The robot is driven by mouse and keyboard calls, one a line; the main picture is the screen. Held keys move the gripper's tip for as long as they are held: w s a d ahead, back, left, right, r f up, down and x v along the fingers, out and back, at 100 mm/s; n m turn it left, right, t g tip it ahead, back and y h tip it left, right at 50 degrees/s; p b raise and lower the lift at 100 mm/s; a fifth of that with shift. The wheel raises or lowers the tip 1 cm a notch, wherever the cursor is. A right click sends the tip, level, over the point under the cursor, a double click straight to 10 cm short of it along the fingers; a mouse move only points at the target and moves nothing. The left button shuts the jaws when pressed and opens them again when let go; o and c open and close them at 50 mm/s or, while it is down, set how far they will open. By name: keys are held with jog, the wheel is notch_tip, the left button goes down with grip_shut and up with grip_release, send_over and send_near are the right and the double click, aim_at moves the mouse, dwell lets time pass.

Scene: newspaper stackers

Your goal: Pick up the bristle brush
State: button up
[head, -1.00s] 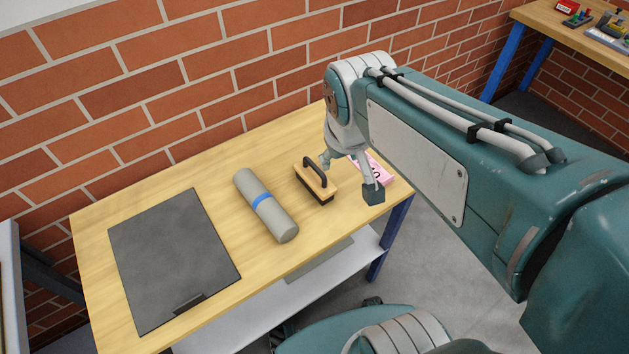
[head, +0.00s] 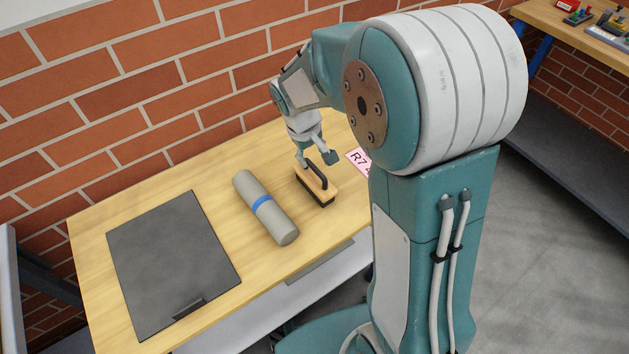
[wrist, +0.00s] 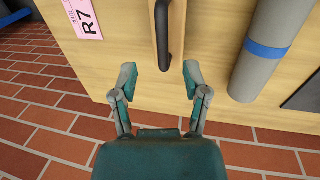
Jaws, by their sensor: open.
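The bristle brush (head: 314,188) lies on the wooden table, with a wooden block, dark bristles below and a black arched handle on top. My gripper (head: 316,160) is open, just above and behind the brush at its wall-side end. In the wrist view, the brush's black handle (wrist: 162,38) lies ahead of my gripper (wrist: 160,78), roughly in line with the gap between the two spread fingertips. Nothing is between the fingers. The bristles are hidden in the wrist view.
A grey roll with a blue band (head: 265,207) lies left of the brush. A dark flat panel (head: 172,262) covers the table's left part. A pink R7 label (head: 358,158) lies right of the brush. The brick wall (head: 120,100) stands close behind the table (head: 88,233).

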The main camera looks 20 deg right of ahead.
aim_at(315, 168)
jog(key=f, duration=0.4)
jog(key=d+f, duration=0.1)
jog(key=f, duration=0.1)
jog(key=shift+w+f, duration=0.2)
grip_shut()
